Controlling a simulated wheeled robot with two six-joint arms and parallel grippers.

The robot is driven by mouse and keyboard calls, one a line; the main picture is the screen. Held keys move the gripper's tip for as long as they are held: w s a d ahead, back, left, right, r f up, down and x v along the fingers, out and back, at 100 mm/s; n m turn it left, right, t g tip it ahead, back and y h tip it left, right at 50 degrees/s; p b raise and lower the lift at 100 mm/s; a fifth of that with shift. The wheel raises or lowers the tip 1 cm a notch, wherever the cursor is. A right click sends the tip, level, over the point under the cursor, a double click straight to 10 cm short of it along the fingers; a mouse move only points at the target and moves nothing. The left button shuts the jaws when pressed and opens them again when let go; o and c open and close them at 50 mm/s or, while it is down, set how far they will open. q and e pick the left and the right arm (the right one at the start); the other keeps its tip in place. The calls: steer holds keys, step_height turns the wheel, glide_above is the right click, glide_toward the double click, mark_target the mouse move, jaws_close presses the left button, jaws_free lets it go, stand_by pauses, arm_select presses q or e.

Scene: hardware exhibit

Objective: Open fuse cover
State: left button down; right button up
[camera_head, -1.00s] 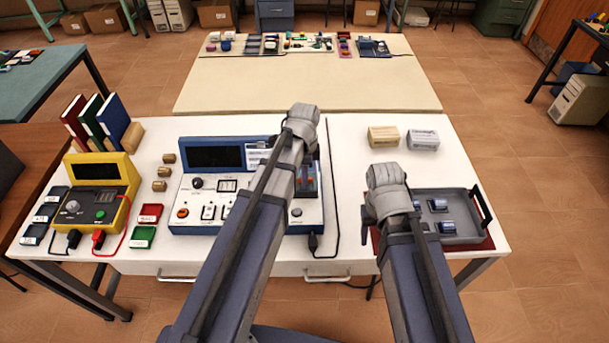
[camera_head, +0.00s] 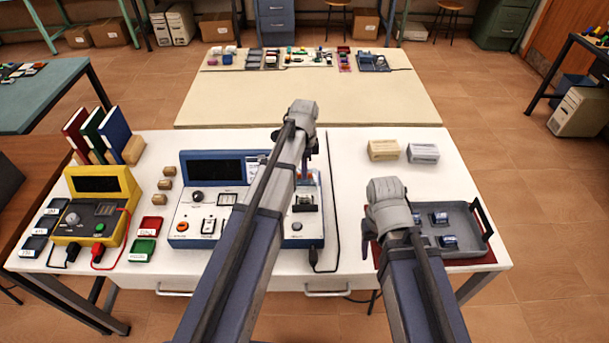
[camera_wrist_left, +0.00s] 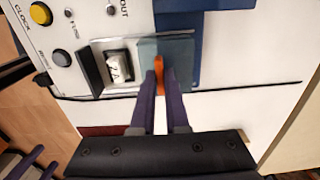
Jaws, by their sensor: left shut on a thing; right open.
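The blue and white instrument panel (camera_head: 240,236) stands on the white table, partly behind my left arm. Its fuse bay (camera_head: 306,202) shows uncovered in the head view. In the left wrist view a white fuse marked 2A (camera_wrist_left: 118,68) sits in the open bay. The translucent grey fuse cover (camera_wrist_left: 180,52) stands swung away beside it. My left gripper (camera_wrist_left: 159,82) is shut on the cover's orange tab (camera_wrist_left: 159,66). My right gripper (camera_head: 368,230) is open by the grey tray's left side; its fingers are mostly hidden.
The grey tray (camera_head: 470,212) with several small blue parts lies on a red mat at right. Two small boxes (camera_head: 383,150) sit behind it. A yellow meter (camera_head: 112,190), books and small blocks stand at left. A black cable runs right of the panel.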

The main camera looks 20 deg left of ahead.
arm_select(q)
steer(key=c, duration=0.9)
jaws_free()
steer(key=shift+r, duration=0.1)
step_height(320, 180, up, 8)
steer(key=p, duration=0.8)
steer(key=shift+f, duration=0.2)
steer(key=s+d+n, duration=0.3)
steer(key=s+d, duration=0.1)
steer(key=s, duration=0.3)
steer(key=s+d+n, duration=0.4)
steer(key=s, duration=0.3)
steer(key=s+d+n+y, duration=0.1)
steer(key=s+d+n, duration=0.3)
steer(key=s, duration=0.4)
steer(key=shift+d+f+b, duration=0.15)
steer(key=shift+d+b, duration=0.15)
steer(key=shift+d, duration=0.05)
